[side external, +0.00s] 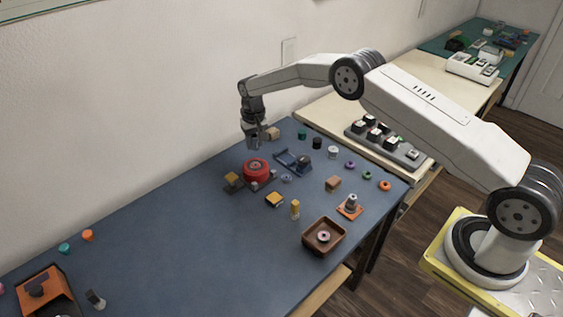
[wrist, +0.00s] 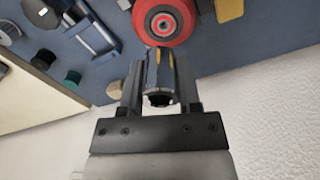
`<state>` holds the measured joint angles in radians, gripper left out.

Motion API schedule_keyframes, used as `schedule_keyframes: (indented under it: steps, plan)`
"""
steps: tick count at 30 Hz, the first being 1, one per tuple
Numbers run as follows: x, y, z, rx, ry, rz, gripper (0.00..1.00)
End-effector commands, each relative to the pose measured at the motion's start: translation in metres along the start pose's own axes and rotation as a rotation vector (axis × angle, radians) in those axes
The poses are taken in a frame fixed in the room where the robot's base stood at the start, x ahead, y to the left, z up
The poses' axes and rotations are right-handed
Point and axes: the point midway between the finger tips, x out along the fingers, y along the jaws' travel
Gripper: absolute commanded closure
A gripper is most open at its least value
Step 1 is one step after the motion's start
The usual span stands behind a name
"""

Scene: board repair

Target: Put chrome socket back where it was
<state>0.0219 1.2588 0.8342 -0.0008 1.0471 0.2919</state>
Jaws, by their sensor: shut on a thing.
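My gripper (side external: 253,141) is above the back part of the blue table, close to the wall. In the wrist view its two fingers (wrist: 159,78) are shut on the chrome socket (wrist: 158,72), a shiny grey cylinder with a dark open end facing the camera. The socket also shows in the side view (side external: 253,145), small and held clear of the table. A red round spool-like thing (side external: 255,168) sits just below and in front of it; it also shows in the wrist view (wrist: 163,18). I cannot tell which spot the socket came from.
A blue cradle-like fixture (side external: 291,161) stands right of the red thing. Yellow blocks (side external: 274,200), a brown tray (side external: 324,250) and several coloured rings lie in front and right. The wall (side external: 120,110) is close behind. The table's left-middle (side external: 160,240) is clear.

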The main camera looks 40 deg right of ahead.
Motion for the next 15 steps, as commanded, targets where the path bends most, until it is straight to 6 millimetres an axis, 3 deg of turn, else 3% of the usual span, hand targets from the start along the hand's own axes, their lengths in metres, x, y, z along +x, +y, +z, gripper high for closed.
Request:
schedule_keyframes:
  steps: [15]
  plan:
    - [0.001, 0.056, 0.029, 0.003, 0.000, 0.000, 1.00]
